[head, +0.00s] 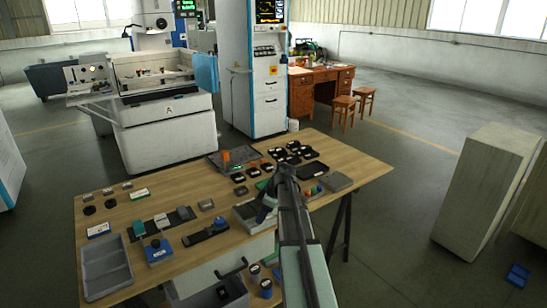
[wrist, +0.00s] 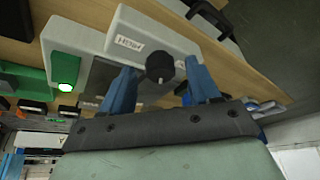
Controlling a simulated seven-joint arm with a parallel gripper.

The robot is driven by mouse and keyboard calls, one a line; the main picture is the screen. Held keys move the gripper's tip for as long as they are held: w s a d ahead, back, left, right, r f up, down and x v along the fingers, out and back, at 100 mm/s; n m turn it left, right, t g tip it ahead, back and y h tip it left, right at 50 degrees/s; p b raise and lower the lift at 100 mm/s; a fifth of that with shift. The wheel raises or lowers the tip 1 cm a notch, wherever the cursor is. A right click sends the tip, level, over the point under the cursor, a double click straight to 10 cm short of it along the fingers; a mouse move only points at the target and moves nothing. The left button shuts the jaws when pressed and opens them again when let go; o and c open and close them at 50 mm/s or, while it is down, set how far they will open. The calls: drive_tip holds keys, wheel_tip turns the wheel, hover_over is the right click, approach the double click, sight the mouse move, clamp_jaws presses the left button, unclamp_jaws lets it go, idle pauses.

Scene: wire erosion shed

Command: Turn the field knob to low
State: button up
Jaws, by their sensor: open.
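The knob (wrist: 160,66) is a round black dial with a small pale mark near its rim. It sits on a light grey box (wrist: 112,38) in the wrist view. One white label (wrist: 130,45) lies beside the knob, and its tilted print is hard to read. My gripper (wrist: 160,75) is open, with one blue finger on each side of the knob. Gaps seem to show between fingers and knob; whether either touches is unclear. In the head view my gripper (head: 267,200) is over the right part of the wooden table, and the arm hides the knob.
On the wooden table (head: 115,210) are a grey tray (head: 103,268), a blue-based device (head: 158,252) and several black blocks. A dark grey tray (head: 235,158) lies at the back.

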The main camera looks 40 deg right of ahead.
drive_tip(key=m, duration=0.2)
drive_tip(key=m+h, duration=0.1)
drive_tip(key=m, duration=0.1)
drive_tip(key=m+t, duration=0.1)
drive_tip(key=shift+s+a+m+h, duration=0.2)
drive_tip(key=shift+a+m+h, duration=0.1)
drive_tip(key=shift+m+h, duration=0.1)
drive_tip(key=m+h, duration=0.1)
drive_tip(key=m, duration=0.2)
drive_tip(key=m+h, duration=0.1)
drive_tip(key=m, duration=0.1)
drive_tip(key=shift+a+m, duration=0.2)
drive_tip(key=shift+m, duration=0.2)
drive_tip(key=v, duration=1.3)
drive_tip(key=w+d+f+m+g, duration=0.1)
drive_tip(key=w+d+m+g, duration=0.1)
drive_tip(key=w+d+m, duration=0.5)
drive_tip(key=w+d+f+m+g, duration=0.2)
drive_tip(key=w+d+m, duration=0.6)
drive_tip(key=w+d, duration=0.6)
drive_tip(key=shift+w+d+y, duration=0.3)
drive_tip(key=shift+w+y, duration=0.1)
drive_tip(key=shift+w, duration=2.25)
